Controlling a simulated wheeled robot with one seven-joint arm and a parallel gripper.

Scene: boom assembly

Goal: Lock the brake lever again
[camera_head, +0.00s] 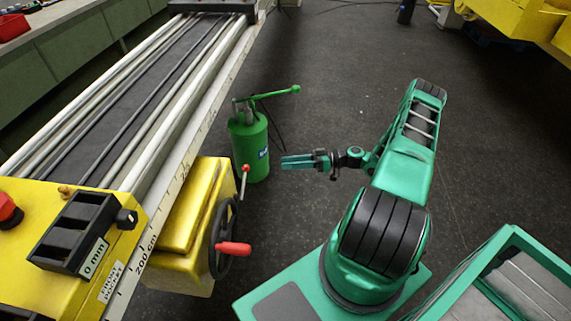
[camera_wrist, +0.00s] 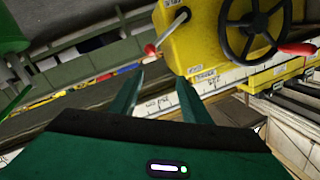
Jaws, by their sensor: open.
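The brake lever is a thin metal rod with a red ball knob (camera_head: 246,168) at the side of the yellow carriage box (camera_head: 196,215). In the wrist view its knob (camera_wrist: 150,48) hangs down and left from a pivot on the yellow box (camera_wrist: 198,42). My gripper (camera_head: 284,162) is open and empty, to the right of the knob and apart from it in the head view. In the wrist view my fingertips (camera_wrist: 160,78) are spread, with the knob showing just above the left one. Nothing hides the knob.
A black handwheel (camera_head: 221,243) with a red handle (camera_head: 233,249) is on the same box, close to the lever. A green pump (camera_head: 249,148) with a raised handle stands behind the knob. The long rail (camera_head: 180,130) runs along the left. Dark floor is free behind my arm.

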